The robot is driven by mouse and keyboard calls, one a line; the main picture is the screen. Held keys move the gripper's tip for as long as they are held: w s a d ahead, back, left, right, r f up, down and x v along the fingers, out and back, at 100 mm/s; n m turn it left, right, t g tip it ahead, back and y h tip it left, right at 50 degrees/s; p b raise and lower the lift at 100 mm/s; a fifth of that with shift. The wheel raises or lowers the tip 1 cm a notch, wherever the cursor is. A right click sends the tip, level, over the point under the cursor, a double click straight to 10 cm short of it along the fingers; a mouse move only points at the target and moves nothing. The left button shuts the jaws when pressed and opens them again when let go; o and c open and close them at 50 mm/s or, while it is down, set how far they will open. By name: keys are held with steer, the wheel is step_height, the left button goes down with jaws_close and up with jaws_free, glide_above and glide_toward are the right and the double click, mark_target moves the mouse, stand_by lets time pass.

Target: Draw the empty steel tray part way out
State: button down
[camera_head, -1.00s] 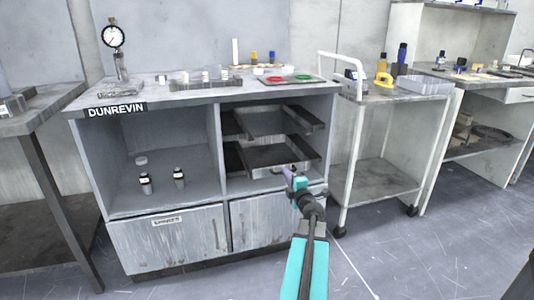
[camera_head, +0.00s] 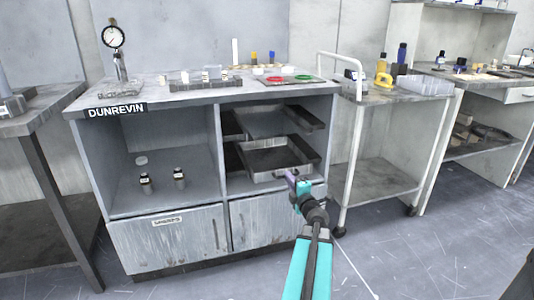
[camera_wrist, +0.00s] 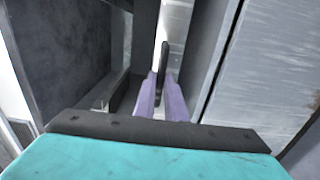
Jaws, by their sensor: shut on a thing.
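The steel tray (camera_head: 264,177) is a shallow grey tray with nothing in it. It sits at the lower level of the cabinet's right bay, with its front out towards me and its rear still between the side runners. My gripper (camera_head: 287,175) is at the tray's front edge, right of its middle. In the wrist view, the purple fingers of my gripper (camera_wrist: 162,88) are closed around a thin dark upright piece, which appears to be the tray's front grip. The fingers hide part of the tray's front.
A closed door (camera_head: 265,220) is below. A white-framed trolley (camera_head: 378,180) stands close on the right. The floor in front is clear.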

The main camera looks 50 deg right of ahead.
steer(key=shift+v, duration=1.8)
steer(key=c, duration=1.7)
jaws_free()
steer(key=shift+f, duration=0.1)
steer(key=shift+c, duration=0.2)
steer(key=shift+s+a+r+p, duration=0.2)
steer(key=shift+s+a+p, duration=0.1)
steer(key=shift+p, duration=0.8)
steer(key=p+v, duration=1.3)
steer(key=p, duration=0.6)
steer(key=shift+p, duration=0.3)
